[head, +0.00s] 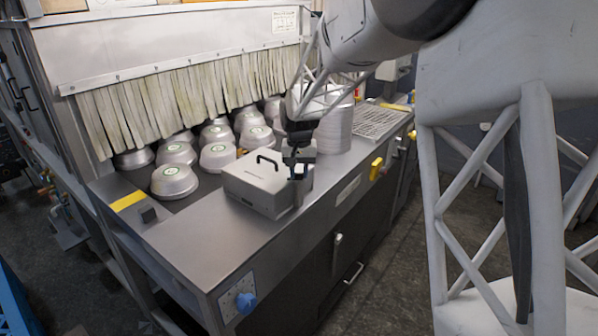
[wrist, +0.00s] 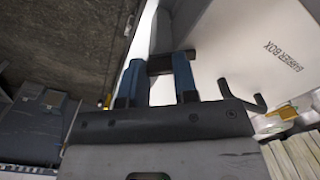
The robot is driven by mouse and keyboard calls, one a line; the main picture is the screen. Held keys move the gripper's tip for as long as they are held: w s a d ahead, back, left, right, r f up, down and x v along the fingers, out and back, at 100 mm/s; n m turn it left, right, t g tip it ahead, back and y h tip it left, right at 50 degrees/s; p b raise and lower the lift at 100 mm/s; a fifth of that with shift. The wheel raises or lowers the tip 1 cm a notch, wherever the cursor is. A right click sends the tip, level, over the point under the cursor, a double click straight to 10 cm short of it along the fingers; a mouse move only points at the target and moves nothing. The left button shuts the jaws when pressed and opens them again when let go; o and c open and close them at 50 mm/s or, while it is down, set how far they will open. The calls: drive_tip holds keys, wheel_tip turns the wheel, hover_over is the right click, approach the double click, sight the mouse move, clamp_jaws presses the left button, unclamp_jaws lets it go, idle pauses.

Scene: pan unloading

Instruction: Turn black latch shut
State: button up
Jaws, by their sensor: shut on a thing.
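A light grey metal box (head: 250,195) with a black handle on its lid stands on the steel counter. My gripper (head: 297,174) is at the right side of the box. In the wrist view its two blue fingers (wrist: 158,72) are on either side of a small black piece, the black latch (wrist: 159,65), and are shut on it. The latch is mostly hidden in the head view, and I cannot tell its exact angle.
Several round metal pans (head: 174,181) with green labels stand behind and left of the box, under a strip curtain (head: 180,100). The counter front (head: 205,240) is clear. A blue knob (head: 246,302) is on the front panel.

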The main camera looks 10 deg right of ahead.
sight(299, 174)
drive_tip(key=m, duration=0.3)
drive_tip(key=shift+m, duration=2.1)
drive_tip(key=o, duration=0.9)
drive_tip(key=shift+r, duration=0.15)
drive_tip(key=shift+r, duration=3.8)
drive_tip(key=shift+s, duration=0.1)
